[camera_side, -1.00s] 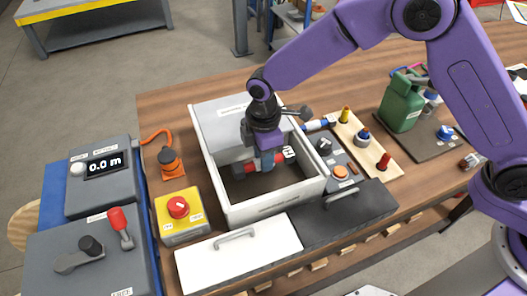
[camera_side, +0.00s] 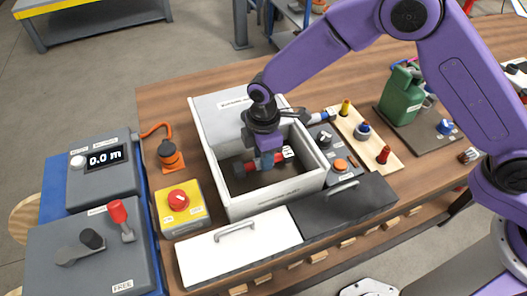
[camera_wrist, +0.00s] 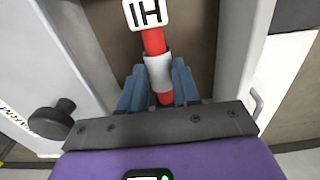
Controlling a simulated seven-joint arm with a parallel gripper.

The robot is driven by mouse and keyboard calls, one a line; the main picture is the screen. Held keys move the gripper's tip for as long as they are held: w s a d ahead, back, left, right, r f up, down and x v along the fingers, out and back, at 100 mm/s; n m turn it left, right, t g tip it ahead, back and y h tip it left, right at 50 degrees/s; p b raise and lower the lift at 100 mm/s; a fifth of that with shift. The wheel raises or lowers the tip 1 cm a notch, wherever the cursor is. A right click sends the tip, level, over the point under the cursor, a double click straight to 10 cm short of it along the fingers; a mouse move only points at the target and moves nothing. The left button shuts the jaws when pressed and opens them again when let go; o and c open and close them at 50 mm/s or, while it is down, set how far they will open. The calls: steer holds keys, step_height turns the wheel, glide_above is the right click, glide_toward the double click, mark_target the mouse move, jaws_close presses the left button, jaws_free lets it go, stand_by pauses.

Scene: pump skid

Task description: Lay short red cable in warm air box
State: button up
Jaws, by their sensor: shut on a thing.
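A short red cable (camera_side: 240,169) with a grey sleeve and a white lettered tag (camera_side: 288,152) is in my gripper (camera_side: 266,162). The tag and red cable (camera_wrist: 153,42) also show in the wrist view, with blue fingers shut around the sleeve. My gripper reaches down inside the open white box (camera_side: 275,200), so the cable is within its walls, over the brown floor. Whether the cable touches the floor cannot be told. A labelled white panel (camera_side: 215,108) stands at the box's back.
A yellow box with a red knob (camera_side: 178,199) and an orange item (camera_side: 170,155) stand left. White (camera_side: 245,251) and dark (camera_side: 350,220) handled panels lie in front. A peg board (camera_side: 375,140) and green can (camera_side: 400,100) stand right. The box walls are close to my gripper.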

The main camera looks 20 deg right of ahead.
steer(key=shift+f, duration=1.3)
steer(key=o, duration=1)
step_height(320, 180, up, 18)
steer(key=shift+f, duration=0.25)
